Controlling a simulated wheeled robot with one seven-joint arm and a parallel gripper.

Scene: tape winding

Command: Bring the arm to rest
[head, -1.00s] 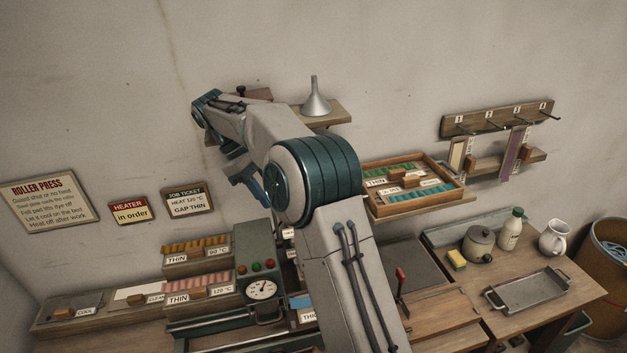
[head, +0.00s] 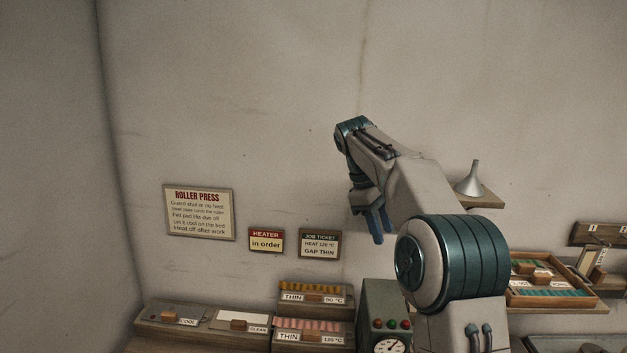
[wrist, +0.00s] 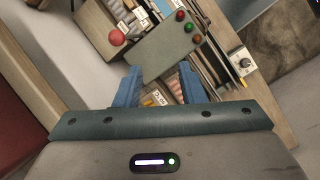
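My arm is raised in front of the wall, folded over at the elbow. My gripper (head: 376,226) hangs from its far end with blue fingers pointing down, above and in front of the bench. In the wrist view my gripper (wrist: 158,88) shows its two blue fingers apart with a clear gap between them. Nothing is held between them. The grey press housing (wrist: 165,50) with red, green and orange lamps lies beyond the fingertips, apart from them.
Wall signs, among them the roller press notice (head: 198,212) and job ticket (head: 319,243), are left of my gripper. A funnel (head: 472,180) stands on a shelf behind my arm. A tray of coloured pieces (head: 556,292) is at right. The wall above is bare.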

